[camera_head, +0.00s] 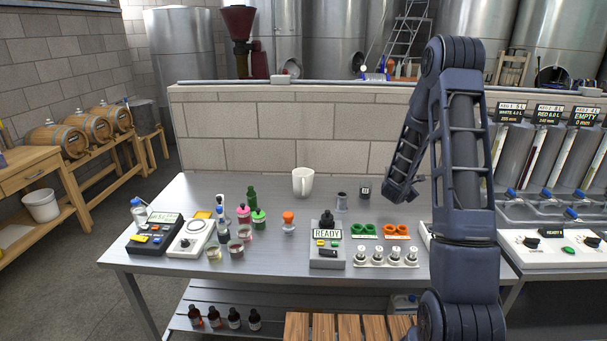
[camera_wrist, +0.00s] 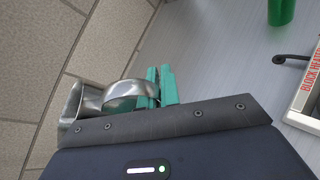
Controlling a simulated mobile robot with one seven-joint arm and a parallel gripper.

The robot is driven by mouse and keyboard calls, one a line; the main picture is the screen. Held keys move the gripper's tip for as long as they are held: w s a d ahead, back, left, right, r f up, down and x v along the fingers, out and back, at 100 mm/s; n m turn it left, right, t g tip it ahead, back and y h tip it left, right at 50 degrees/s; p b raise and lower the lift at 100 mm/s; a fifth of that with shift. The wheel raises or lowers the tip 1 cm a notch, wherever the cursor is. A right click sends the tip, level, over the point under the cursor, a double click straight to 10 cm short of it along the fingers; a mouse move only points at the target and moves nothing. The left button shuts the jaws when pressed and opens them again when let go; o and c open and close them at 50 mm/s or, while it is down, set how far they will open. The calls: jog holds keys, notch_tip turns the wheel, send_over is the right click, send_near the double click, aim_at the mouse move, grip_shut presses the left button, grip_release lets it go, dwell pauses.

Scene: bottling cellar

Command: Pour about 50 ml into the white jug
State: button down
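The white jug (camera_head: 303,181) stands upright on the steel bench near its back edge, left of the middle, with its handle to the right. What is inside it cannot be seen. In the wrist view, the teal fingers of my gripper (camera_wrist: 160,86) are closed on the handle of a shiny metal vessel (camera_wrist: 88,101). The vessel lies tilted across the view, its flared mouth toward the left; its contents are hidden. In the head view my arm comes down well to the right of the white jug. The fingers and held vessel cannot be made out there.
A small grey cup (camera_head: 341,202) stands right of the jug. A READY device (camera_head: 327,252), an orange-topped item (camera_head: 288,222) and green bottles (camera_head: 252,196) stand nearby. A block wall (camera_head: 335,145) rises behind the bench (camera_head: 285,260). Dispensers stand at the right.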

notch_tip(320, 180, up, 9)
jog(key=w+a+f+n+t+y, duration=0.1)
jog(key=w+a+f+n+y, duration=0.2)
jog(key=w+a, duration=0.3)
jog(key=w+a+f+n+t+y, duration=0.1)
jog(key=w+a+f+n+y, duration=0.2)
jog(key=a, duration=0.6)
jog(key=w+a+r+n+y, duration=0.35)
jog(key=w+a+r, duration=0.25)
jog(key=w+a, duration=0.3)
notch_tip(320, 180, down, 11)
jog(key=shift+s+a+y, duration=0.3)
jog(key=shift+a+y, duration=0.15)
jog(key=shift+m, duration=0.25)
